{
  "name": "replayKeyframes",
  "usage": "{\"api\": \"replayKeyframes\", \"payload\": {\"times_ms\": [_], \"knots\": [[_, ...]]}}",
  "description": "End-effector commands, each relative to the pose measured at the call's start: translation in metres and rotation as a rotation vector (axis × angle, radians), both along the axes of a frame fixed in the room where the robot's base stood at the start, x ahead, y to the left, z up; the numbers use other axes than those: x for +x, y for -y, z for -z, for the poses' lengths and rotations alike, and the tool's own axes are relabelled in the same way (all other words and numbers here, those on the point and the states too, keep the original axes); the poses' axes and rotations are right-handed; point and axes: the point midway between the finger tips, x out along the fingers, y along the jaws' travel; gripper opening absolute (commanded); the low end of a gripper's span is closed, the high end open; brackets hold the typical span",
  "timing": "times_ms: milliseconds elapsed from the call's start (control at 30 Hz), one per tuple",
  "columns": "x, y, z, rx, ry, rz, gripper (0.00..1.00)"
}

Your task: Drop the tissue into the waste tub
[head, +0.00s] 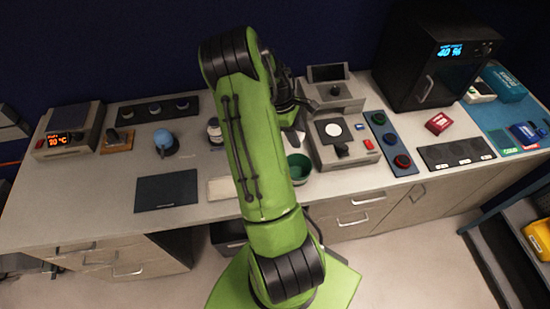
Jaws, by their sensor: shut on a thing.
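My gripper (292,105) is dark and partly hidden behind my green arm, over the back middle of the bench. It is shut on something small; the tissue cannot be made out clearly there. A round green tub (299,167), which looks like the waste tub, stands on the bench just right of my arm. It is open at the top, and its left side is close behind the arm in this view. My gripper is farther back than the tub, apart from it.
A balance-like device (340,138) stands close right of the tub, with another device (332,90) behind it. A white-capped jar (215,131), a blue round-topped object (165,142), a pale flat pad (222,188) and a dark mat (167,190) lie left of my arm.

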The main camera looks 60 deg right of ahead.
Motion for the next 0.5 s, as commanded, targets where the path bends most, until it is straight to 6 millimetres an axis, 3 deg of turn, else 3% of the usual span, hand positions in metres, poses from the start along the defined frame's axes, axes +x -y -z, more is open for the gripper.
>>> {"api": "replayKeyframes", "payload": {"times_ms": [100,267,500], "knots": [[-0.014,0.007,-0.001,0.002,-0.005,-0.007,0.21],[-0.015,0.007,0.01,0.004,-0.007,-0.009,0.21],[-0.014,0.006,0.051,0.003,-0.005,-0.01,0.21]]}}
